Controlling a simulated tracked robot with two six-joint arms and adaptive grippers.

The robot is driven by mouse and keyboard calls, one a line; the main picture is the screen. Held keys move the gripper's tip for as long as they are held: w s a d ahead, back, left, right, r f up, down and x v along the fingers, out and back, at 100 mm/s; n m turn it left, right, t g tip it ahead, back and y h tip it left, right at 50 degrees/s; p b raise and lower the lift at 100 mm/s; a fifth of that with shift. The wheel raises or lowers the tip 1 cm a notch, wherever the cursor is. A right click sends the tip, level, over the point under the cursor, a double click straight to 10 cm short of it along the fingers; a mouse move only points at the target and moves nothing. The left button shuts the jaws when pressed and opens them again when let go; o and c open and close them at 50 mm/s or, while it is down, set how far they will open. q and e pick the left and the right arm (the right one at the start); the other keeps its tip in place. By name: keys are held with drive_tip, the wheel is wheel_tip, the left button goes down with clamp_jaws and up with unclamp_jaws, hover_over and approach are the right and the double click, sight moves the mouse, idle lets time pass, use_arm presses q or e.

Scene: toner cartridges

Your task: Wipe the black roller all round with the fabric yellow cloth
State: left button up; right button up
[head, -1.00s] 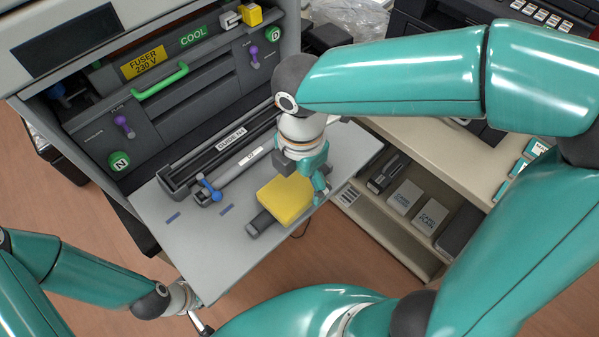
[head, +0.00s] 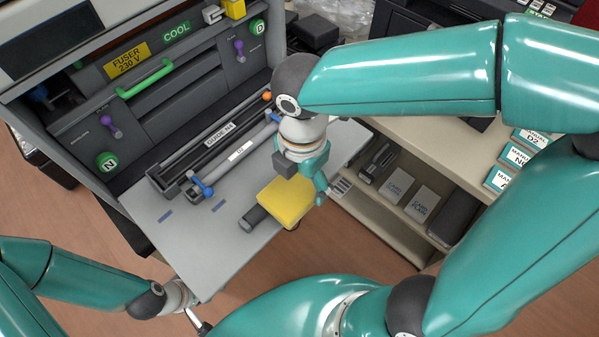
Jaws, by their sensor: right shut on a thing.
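The yellow cloth (head: 285,203) is a thick pad lying over a dark bar on the grey shelf. The bar's dark end (head: 254,217) sticks out at the cloth's lower left; it looks like the black roller, and the rest is hidden under the cloth. My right gripper (head: 317,190) reaches down from above at the cloth's upper right edge and is shut on the cloth; its fingertips are partly hidden. My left gripper (head: 200,323) shows only in part at the bottom, below the shelf's front edge, away from the cloth, and its jaws cannot be made out.
The grey shelf (head: 205,250) sticks out from the open printer. Behind the cloth lie a long dark guide tray (head: 170,172) and a bar with a blue lever (head: 200,184). A cabinet with grey boxes (head: 425,205) stands at the right. The shelf's front left is clear.

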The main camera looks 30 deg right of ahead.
drive_tip(key=shift+r, duration=0.1)
idle(0.3)
wheel_tip(320, 180, up, 7)
drive_tip(key=p, duration=0.6)
drive_tip(key=shift+s, duration=0.1)
idle(0.3)
drive_tip(key=shift+w+r+p, duration=0.1)
drive_tip(key=shift+w+p, duration=0.3)
drive_tip(key=shift+p, duration=0.2)
drive_tip(key=w+f, duration=0.1)
drive_tip(key=f, duration=0.1)
drive_tip(key=w+a+f+b, duration=0.1)
drive_tip(key=w+f, duration=0.1)
drive_tip(key=w+a+f, duration=0.1)
drive_tip(key=w+f, duration=0.1)
drive_tip(key=shift+w+f+b, duration=0.2)
drive_tip(key=shift+f+b, duration=0.05)
drive_tip(key=shift+b, duration=0.05)
